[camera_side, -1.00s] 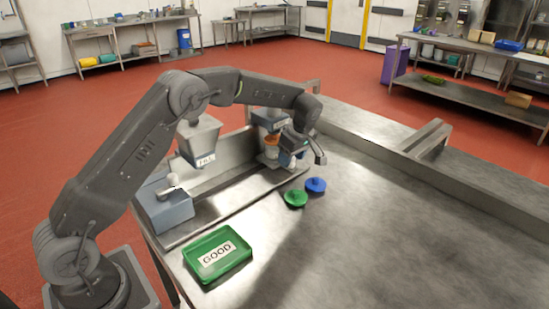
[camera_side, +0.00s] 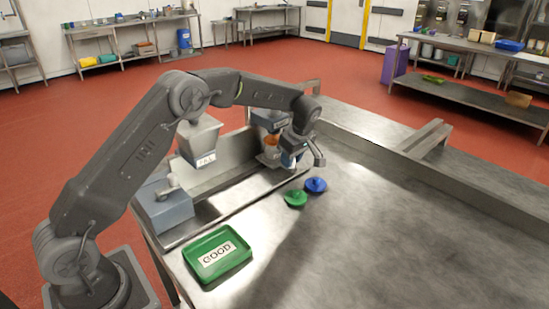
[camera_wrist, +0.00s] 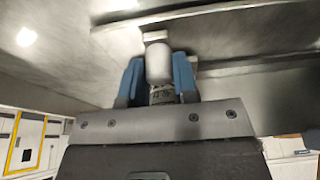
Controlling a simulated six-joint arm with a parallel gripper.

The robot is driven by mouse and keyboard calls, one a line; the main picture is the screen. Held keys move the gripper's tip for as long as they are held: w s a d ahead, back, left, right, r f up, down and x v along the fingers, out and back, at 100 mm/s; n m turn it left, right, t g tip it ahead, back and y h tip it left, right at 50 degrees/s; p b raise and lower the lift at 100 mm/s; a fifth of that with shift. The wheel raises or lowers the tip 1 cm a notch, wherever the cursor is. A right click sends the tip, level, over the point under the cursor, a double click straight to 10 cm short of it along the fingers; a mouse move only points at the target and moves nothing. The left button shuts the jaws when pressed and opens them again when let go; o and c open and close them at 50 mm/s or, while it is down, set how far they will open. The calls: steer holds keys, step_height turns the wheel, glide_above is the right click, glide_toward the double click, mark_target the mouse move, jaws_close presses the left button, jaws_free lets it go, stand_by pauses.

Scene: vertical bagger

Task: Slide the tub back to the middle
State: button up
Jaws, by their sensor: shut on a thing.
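An orange tub-like thing (camera_side: 271,141) stands under the rear blue-grey spout (camera_side: 268,117), on the steel ledge at the back of the table. It is partly hidden and small. My gripper (camera_side: 291,161) is just to its right and nearer the camera, low over the ledge. In the wrist view, the two blue fingers of my gripper (camera_wrist: 158,82) are closed on the sides of a pale rounded piece (camera_wrist: 158,62). I cannot tell whether this piece belongs to the tub.
A pale hopper (camera_side: 199,142) with a label hangs left of my gripper. A blue-grey box (camera_side: 165,208) with a pale lever stands at the ledge's left end. A green tray (camera_side: 218,270) marked GOOD, a green lid (camera_side: 295,198) and a blue lid (camera_side: 316,185) lie in front.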

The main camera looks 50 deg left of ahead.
steer(key=shift+s+d, duration=0.1)
steer(key=shift+s, duration=2.4)
steer(key=shift+s, duration=2.5)
steer(key=shift+s, duration=1)
steer(key=o, duration=1)
